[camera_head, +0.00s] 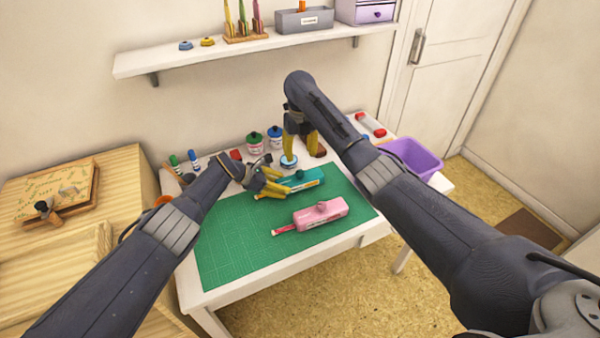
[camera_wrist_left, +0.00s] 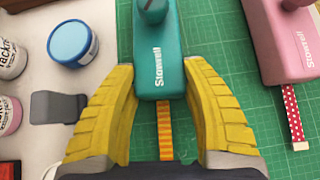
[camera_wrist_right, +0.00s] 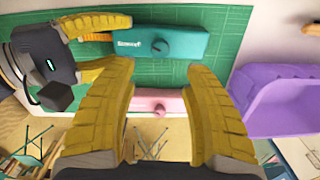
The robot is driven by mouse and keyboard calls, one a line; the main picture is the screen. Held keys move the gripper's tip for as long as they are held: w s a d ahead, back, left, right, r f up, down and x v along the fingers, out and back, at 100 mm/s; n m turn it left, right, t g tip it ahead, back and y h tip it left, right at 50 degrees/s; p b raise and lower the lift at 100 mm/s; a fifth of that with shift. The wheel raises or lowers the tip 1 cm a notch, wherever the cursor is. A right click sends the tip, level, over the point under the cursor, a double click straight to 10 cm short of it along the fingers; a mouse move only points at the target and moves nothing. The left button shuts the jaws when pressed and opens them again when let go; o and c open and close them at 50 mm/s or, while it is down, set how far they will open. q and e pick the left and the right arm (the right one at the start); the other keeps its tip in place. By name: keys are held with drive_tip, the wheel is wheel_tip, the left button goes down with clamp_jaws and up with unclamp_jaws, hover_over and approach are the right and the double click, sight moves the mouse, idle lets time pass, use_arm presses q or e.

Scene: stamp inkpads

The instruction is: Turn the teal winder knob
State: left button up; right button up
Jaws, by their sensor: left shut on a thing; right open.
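The teal winder (camera_head: 308,178) lies on the green cutting mat (camera_head: 225,255), with an orange tape end sticking out of it. Its round teal knob (camera_wrist_left: 152,10) stands on top and also shows in the right wrist view (camera_wrist_right: 159,48). My left gripper (camera_head: 276,188) is shut on the tape end of the teal winder's body (camera_wrist_left: 157,75), one yellow finger along each side. My right gripper (camera_head: 301,152) is open and empty, pointing down above the mat's far side. In the right wrist view, the knob appears between and just beyond its fingertips (camera_wrist_right: 158,68).
A pink winder (camera_head: 320,214) lies on the mat nearer me. A blue-lidded jar (camera_wrist_left: 73,43) stands beside the mat, near my right gripper. Ink bottles (camera_head: 254,143) stand farther back. A purple bin (camera_head: 415,160) is at the right. The mat's left part is clear.

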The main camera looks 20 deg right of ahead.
sight(300, 172)
wheel_tip(300, 172, down, 10)
drive_tip(key=shift+r, duration=0.25)
idle(0.3)
drive_tip(key=shift+c, duration=0.2)
clamp_jaws()
